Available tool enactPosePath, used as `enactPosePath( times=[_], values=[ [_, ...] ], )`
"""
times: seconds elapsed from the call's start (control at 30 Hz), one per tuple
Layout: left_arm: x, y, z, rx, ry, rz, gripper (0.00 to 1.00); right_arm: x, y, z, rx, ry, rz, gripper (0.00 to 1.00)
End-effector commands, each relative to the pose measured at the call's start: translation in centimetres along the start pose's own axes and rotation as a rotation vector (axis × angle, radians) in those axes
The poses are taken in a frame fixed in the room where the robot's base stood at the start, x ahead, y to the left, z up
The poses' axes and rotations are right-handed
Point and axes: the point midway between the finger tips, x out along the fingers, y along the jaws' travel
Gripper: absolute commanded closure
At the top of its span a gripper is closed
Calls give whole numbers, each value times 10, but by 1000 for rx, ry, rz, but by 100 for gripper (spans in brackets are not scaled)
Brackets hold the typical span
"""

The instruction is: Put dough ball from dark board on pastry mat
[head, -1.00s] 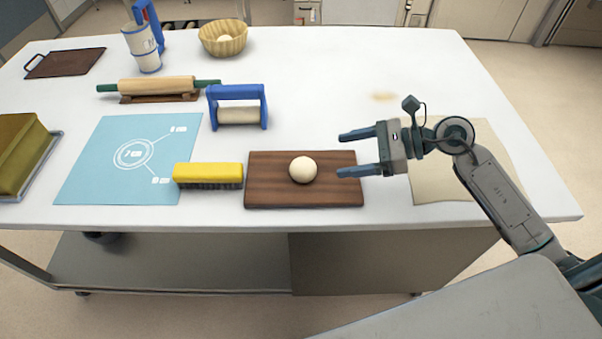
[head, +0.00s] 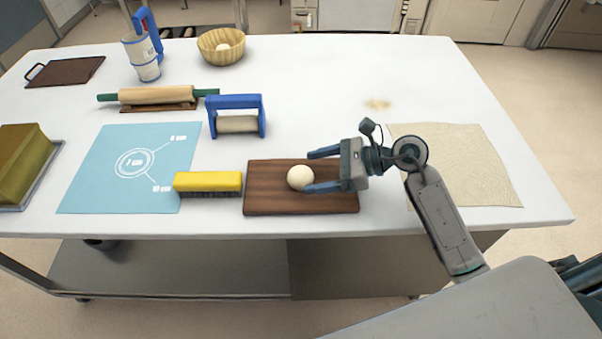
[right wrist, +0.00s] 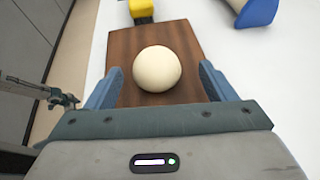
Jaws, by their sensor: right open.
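A cream dough ball (head: 301,178) sits on the dark wooden board (head: 270,199) near the front middle of the table. The ball (right wrist: 157,69) and board (right wrist: 189,44) also show in the right wrist view. The light blue pastry mat (head: 97,181) lies to the left, with white markings. My right gripper (head: 309,171) is open at the board, its fingers pointing left and its tips close to the ball. In the right wrist view the ball is between and slightly beyond the fingertips (right wrist: 159,77), with gaps on both sides. My left gripper is not in view.
A yellow brush (head: 208,182) lies between mat and board. A blue-handled roller (head: 236,116) stands behind it. A rolling pin (head: 157,95), a wicker bowl (head: 221,46) and a beige cloth (head: 462,170) are also on the table. The mat is clear.

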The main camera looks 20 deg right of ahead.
Motion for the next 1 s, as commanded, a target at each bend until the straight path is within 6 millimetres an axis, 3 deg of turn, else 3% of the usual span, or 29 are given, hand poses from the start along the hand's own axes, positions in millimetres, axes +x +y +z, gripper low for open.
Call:
enactPosePath(
  times=[0.3, 0.67, 0.93, 1.0],
  values=[
    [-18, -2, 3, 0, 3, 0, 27, 34, 5, 1, 4, -3, 2, 23],
    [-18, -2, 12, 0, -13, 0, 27, 40, 4, -1, 0, -1, 1, 23],
    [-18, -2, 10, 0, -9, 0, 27, 40, 4, -1, 1, 0, 1, 72],
    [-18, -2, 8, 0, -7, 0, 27, 40, 4, 0, 0, -1, 1, 72]
  ],
)
